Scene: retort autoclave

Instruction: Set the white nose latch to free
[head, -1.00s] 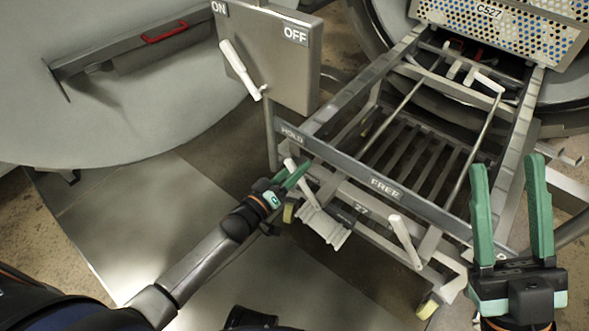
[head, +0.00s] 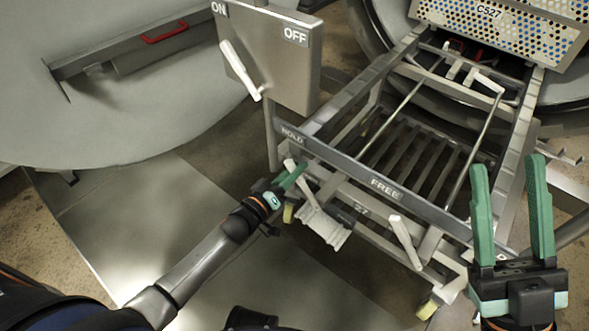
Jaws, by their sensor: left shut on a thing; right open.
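The white nose latch (head: 303,183) is a slim white lever at the front of the cart, below the HOLD label (head: 291,133). It leans toward the HOLD side, with its top to the left. The FREE label (head: 385,188) is further right on the same grey bar. My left gripper (head: 292,176) is shut on the latch near its upper end; the green fingers partly hide it. My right gripper (head: 508,165) is open and empty, upright at the right, in front of the cart's right side.
Another white lever (head: 405,241) stands on the cart front, right of a pale ribbed plate (head: 322,228). A grey box (head: 272,55) with ON and OFF labels and a white handle (head: 240,70) stands behind. A perforated crate (head: 500,28) is at the back right.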

